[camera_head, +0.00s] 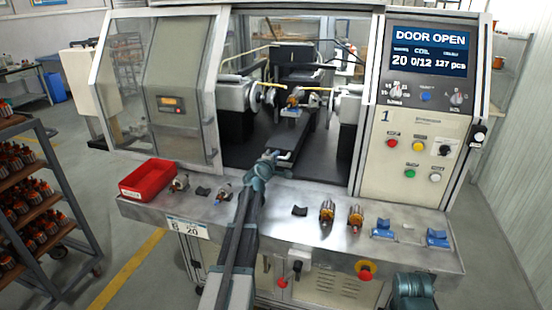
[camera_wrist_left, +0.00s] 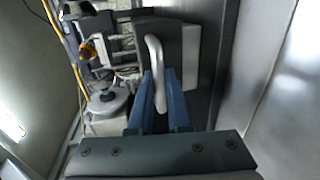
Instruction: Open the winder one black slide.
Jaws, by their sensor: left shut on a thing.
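The winder one machine stands open in the head view, and its screen (camera_head: 429,51) reads DOOR OPEN. Its black slide (camera_head: 304,135) runs from the winding spot toward the front opening, with a pale handle at its near end. My left gripper (camera_head: 272,154) reaches in over the front ledge to that handle. An orange-and-metal armature (camera_head: 295,98) sits between the winding heads.
A red bin (camera_head: 151,179) and several small parts lie on the metal ledge, with two copper armatures (camera_head: 327,211) and blue holders (camera_head: 438,238) to the right. The control panel (camera_head: 416,157) borders the opening on the right. A rack of armatures stands at left.

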